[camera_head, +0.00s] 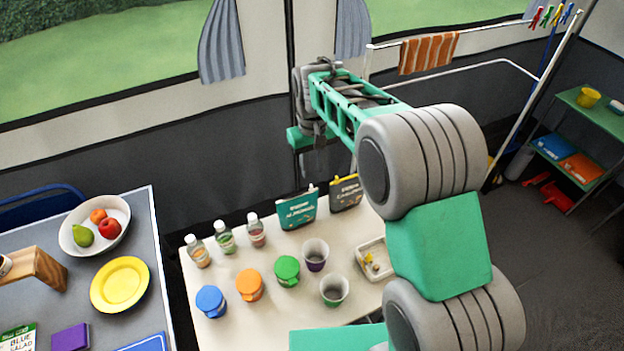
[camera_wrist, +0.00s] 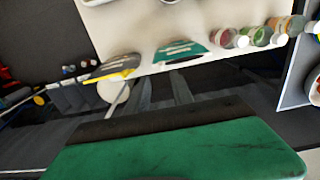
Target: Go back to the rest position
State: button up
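My gripper (camera_head: 318,165) hangs at the far side of the cream table, raised in front of the dark lower wall and above two standing pouches. My green and grey arm reaches across the right half of the head view. In the wrist view, two grey fingers (camera_wrist: 162,92) stand apart beyond the green gripper body, with nothing seen between them. The gripper looks open and empty.
The cream table (camera_head: 240,325) holds a green pouch (camera_head: 297,210), a dark pouch (camera_head: 346,192), bottles, lidded jars, cups and a tray (camera_head: 362,250). A grey table (camera_head: 150,215) with a fruit bowl (camera_head: 66,240) stands left. A green shelf (camera_head: 600,118) stands right.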

jog(key=shift+r, duration=0.85)
jog(key=s+d+f+m+g, duration=0.1)
jog(key=s+d+f, duration=0.1)
jog(key=s+f, duration=0.5)
jog(key=s+d+r, duration=0.1)
jog(key=s+d, duration=0.2)
jog(key=s, duration=0.5)
jog(key=s+d+r+m+t, duration=0.2)
jog(key=s+d+r, duration=0.15)
jog(key=s, duration=0.25)
notch_tip(320, 180, up, 8)
jog(key=d+m+t, duration=0.1)
jog(key=d+t, duration=0.1)
jog(key=t, duration=0.1)
jog(key=shift+d, duration=0.3)
